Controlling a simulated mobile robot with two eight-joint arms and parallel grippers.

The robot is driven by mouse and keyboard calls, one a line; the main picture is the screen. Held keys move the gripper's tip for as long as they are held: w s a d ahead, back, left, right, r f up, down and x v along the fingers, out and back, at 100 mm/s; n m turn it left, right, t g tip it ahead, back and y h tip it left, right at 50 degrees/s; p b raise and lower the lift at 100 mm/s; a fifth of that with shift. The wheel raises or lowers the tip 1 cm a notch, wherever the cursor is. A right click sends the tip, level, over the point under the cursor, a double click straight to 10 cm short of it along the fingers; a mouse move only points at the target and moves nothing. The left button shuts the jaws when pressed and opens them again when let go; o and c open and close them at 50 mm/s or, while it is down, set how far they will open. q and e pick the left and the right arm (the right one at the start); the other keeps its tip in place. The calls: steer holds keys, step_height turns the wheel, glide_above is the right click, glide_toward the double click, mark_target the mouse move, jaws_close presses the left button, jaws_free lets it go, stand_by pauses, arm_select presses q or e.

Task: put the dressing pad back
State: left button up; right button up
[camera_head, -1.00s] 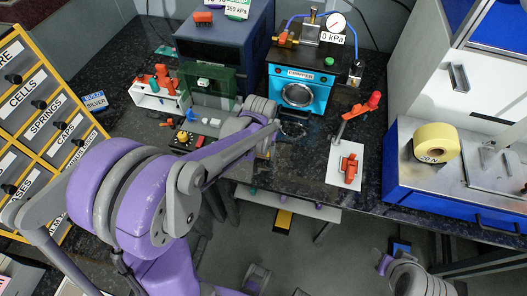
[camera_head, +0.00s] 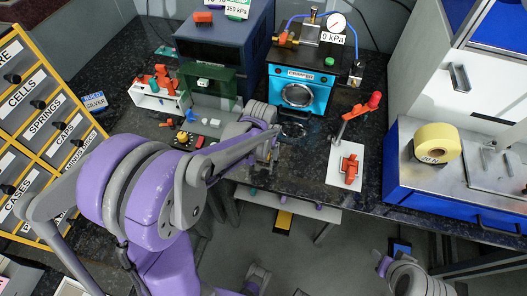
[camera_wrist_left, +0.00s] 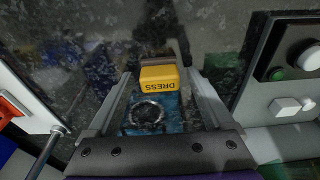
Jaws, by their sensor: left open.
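A yellow block marked DRESS (camera_wrist_left: 159,79), with a grey-brown far edge, appears in the left wrist view; I take it as the dressing pad. My left gripper (camera_wrist_left: 160,92) is open, one finger on each side of the block, with narrow gaps showing. A blue patch with a dark ring (camera_wrist_left: 148,113) lies just nearer than the block; I cannot tell if it is a reflection. In the head view my left gripper (camera_head: 272,142) is over the counter in front of the blue crimper (camera_head: 299,95), and the pad cannot be made out.
A red-handled lever on a white plate (camera_head: 344,166) stands right of my left gripper. Left of it are a white bin with red parts (camera_head: 155,100) and a green panel (camera_head: 208,85). The counter's front edge is close.

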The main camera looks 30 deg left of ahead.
arm_select(q)
step_height(320, 180, up, 12)
steer(key=s+p, duration=0.2)
steer(key=s+d+f+m+t, duration=0.1)
steer(key=s+d, duration=0.2)
steer(key=s, duration=0.4)
steer(key=s+d+f+m+t, duration=0.1)
steer(key=s+d+t, duration=0.1)
steer(key=s, duration=0.5)
steer(key=shift+d+f+m+t, duration=0.15)
steer(key=shift+d+m+t, duration=0.15)
steer(key=shift+d, duration=0.6)
